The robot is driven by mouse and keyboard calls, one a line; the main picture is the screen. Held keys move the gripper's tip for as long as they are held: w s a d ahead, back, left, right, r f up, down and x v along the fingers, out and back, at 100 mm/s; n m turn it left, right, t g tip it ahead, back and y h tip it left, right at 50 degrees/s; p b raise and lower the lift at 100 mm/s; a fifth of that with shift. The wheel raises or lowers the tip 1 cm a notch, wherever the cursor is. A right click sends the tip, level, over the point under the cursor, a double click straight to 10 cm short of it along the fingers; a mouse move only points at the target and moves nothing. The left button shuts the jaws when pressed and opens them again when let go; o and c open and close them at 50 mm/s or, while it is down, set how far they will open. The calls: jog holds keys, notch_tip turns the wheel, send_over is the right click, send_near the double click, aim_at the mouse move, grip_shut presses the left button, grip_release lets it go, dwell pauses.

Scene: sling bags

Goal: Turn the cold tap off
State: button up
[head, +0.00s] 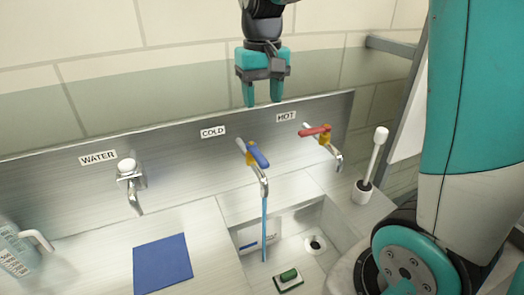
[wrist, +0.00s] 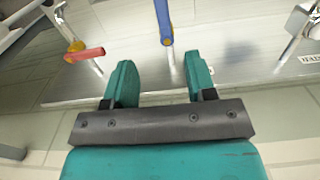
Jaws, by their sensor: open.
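The cold tap's blue lever (head: 258,155) sits on a yellow body under the COLD label (head: 213,132). Its lever slants down to the right. A blue stream of water (head: 264,228) runs from its spout into the sink (head: 301,222). My gripper (head: 263,102) hangs above the tap, fingers pointing down, open and empty. In the wrist view the blue lever (wrist: 164,22) lies beyond and between my fingertips (wrist: 160,65), apart from them. The lever's lower end is cut off by that frame's top edge.
The hot tap's red lever (head: 314,131) is close to the right. The WATER tap (head: 129,175) is left. A brush in a holder (head: 361,191) stands right of the sink. A blue mat (head: 162,263) lies on the counter; a green sponge (head: 288,277) is in the sink.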

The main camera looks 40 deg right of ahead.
aim_at(262, 159)
notch_tip(262, 159, down, 15)
jog(key=p, duration=0.2)
jog(key=shift+s+a+f+p, duration=0.1)
jog(key=shift+f+p, duration=0.1)
jog(key=shift+p, duration=0.15)
grip_shut()
